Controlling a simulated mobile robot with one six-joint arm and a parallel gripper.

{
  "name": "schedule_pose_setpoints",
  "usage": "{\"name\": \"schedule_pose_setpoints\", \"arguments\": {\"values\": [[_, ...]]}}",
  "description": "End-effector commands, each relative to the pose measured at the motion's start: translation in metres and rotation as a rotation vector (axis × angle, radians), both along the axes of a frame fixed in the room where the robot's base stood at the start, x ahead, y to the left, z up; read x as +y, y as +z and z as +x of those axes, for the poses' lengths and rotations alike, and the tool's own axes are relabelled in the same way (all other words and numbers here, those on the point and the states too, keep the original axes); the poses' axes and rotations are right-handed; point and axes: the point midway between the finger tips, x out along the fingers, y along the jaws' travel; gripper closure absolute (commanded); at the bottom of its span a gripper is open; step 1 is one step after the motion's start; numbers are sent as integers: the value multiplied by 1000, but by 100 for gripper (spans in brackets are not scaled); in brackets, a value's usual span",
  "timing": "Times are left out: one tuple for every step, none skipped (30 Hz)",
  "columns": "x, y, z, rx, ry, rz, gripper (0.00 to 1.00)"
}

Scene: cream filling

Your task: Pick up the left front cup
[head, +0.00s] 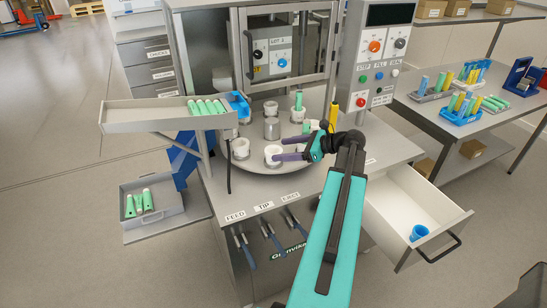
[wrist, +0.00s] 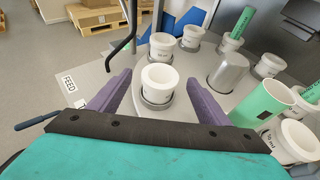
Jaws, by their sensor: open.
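Several white cups stand in grey holders on a round turntable (head: 262,169). The front cup (head: 273,150) is upright; in the wrist view the same white cup (wrist: 160,78) is between my two purple fingers, with a gap on each side. My gripper (head: 279,149) is open and empty, reaching in from the right; its fingers also show in the wrist view (wrist: 159,85). Another cup (head: 240,147) stands farther left. Both cups look empty of tubes. I cannot tell whether the fingers are level with the front cup's rim or body.
A metal post (head: 272,129) stands mid-turntable. A tray of green tubes (head: 165,113) overhangs at the left. The control column (head: 375,75) and open drawer (head: 410,205) are to the right.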

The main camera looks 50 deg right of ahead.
Motion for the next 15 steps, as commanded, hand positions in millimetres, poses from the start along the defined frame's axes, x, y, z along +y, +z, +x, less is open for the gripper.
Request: {"name": "schedule_pose_setpoints", "arguments": {"values": [[1,0,3,0,1,0,29],[2,0,5,0,2,1,29],[3,-2,8,1,1,2,29],[5,-3,11,1,2,2,29],[6,-4,13,1,2,2,29],[6,-5,17,1,2,2,29],[7,-7,20,1,1,2,29],[9,-8,23,0,3,1,29],[10,-10,27,1,4,1,29],[12,-12,30,1,4,1,29],[13,-14,33,0,3,1,29],[14,-15,36,0,2,1,29],[15,-16,38,0,3,1,29],[16,-17,39,0,3,1,29],[17,-18,41,0,3,1,29]]}}
